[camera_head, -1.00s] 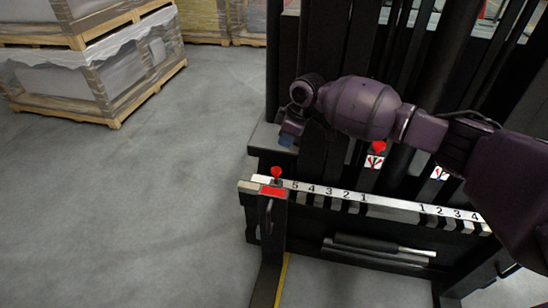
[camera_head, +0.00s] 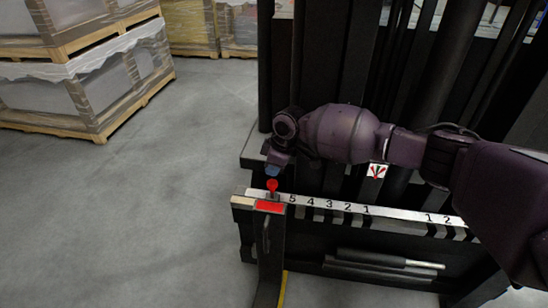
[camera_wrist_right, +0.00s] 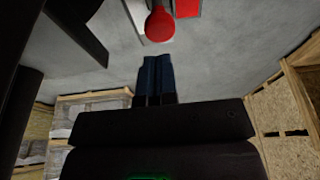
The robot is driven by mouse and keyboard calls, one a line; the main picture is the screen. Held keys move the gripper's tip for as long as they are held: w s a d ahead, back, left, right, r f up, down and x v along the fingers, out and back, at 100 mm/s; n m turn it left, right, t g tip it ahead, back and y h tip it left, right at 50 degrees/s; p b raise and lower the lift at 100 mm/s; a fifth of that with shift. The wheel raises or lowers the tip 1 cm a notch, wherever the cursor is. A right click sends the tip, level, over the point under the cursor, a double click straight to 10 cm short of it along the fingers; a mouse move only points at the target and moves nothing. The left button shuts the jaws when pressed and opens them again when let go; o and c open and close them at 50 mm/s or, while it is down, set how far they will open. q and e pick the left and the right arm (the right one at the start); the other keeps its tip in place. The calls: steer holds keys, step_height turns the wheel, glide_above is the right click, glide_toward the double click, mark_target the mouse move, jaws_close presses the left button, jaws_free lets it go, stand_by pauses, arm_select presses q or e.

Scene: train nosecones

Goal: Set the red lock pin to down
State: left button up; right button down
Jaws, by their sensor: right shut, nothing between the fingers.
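The red lock pin (camera_head: 272,185) stands upright on top of the left fork's bracket, at the left end of the numbered carriage bar (camera_head: 330,204). Its round red head (camera_wrist_right: 161,24) shows in the right wrist view, just beyond the fingertips. My right gripper (camera_head: 272,171) hangs just above the pin in the head view. Its two blue fingertips (camera_wrist_right: 156,64) are together and empty. I cannot tell whether they touch the pin head. My left gripper is in no view.
A red plate (camera_head: 270,207) marks the front of the fork bracket. The dark mast (camera_head: 300,90) rises behind the bar. Wrapped pallets (camera_head: 80,90) stand at the far left. The grey floor (camera_head: 130,210) left of the fork is clear.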

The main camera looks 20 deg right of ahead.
mark_target(275, 183)
step_height(275, 183, down, 3)
steer(key=shift+s+r, duration=0.1)
steer(key=shift+r, duration=0.1)
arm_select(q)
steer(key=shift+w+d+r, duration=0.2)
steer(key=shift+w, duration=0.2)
arm_select(e)
steer(key=shift+f+b, duration=0.35)
step_height(275, 183, down, 3)
steer(key=shift+s+r+b, duration=0.1)
steer(key=shift+r+b, duration=0.05)
steer(key=shift+b, duration=0.15)
steer(key=shift+f, duration=0.4)
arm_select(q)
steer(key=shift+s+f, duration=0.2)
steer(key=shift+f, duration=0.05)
arm_select(e)
steer(key=shift+r, duration=0.15)
